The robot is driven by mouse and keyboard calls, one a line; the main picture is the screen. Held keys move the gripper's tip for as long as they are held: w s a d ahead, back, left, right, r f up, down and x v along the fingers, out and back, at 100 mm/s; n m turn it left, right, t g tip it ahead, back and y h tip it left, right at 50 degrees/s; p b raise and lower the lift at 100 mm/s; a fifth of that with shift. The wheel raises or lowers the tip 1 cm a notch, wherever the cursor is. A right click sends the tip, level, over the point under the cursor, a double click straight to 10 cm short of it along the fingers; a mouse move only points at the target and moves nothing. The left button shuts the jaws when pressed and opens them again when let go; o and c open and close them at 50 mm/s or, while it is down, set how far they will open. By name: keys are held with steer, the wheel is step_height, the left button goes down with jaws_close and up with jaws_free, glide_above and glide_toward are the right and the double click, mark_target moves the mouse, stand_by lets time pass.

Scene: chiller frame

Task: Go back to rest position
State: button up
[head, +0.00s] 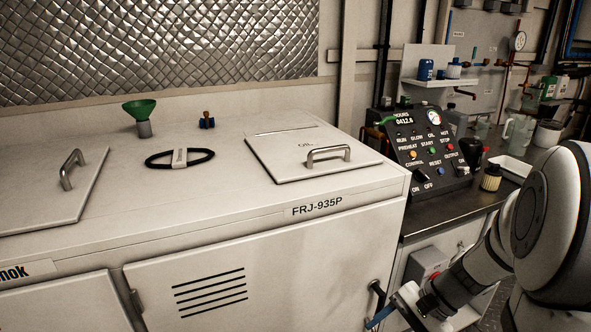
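My gripper (397,312) is at the bottom edge of the head view, low in front of the white cabinet's right end. My arm comes in from the right side of the picture. A small blue piece shows at the gripper's end, and I cannot tell whether it is part of the gripper or a separate thing. The fingertips are too small and cut off to show whether they are open or shut.
The white chiller cabinet (268,248) fills the left. Its top carries a handled lid (290,160), a black belt (162,161), a green funnel (139,108) and a small valve (207,121). A control panel (428,150) stands on the dark counter (440,216), with containers at right.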

steer(key=s+a+r+n+t+h+p, duration=0.1)
steer(key=s+r+n+h+p, duration=0.1)
steer(key=r, duration=0.7)
steer(key=s+a+r+n+t+h+p, duration=0.2)
steer(key=r+n+h+p, duration=0.3)
steer(key=r+n+p, duration=0.2)
step_height(320, 180, up, 2)
steer(key=shift+s+r+n+h, duration=0.2)
steer(key=shift+s+n+h, duration=0.15)
steer(key=shift+n, duration=0.15)
steer(key=shift+a, duration=0.1)
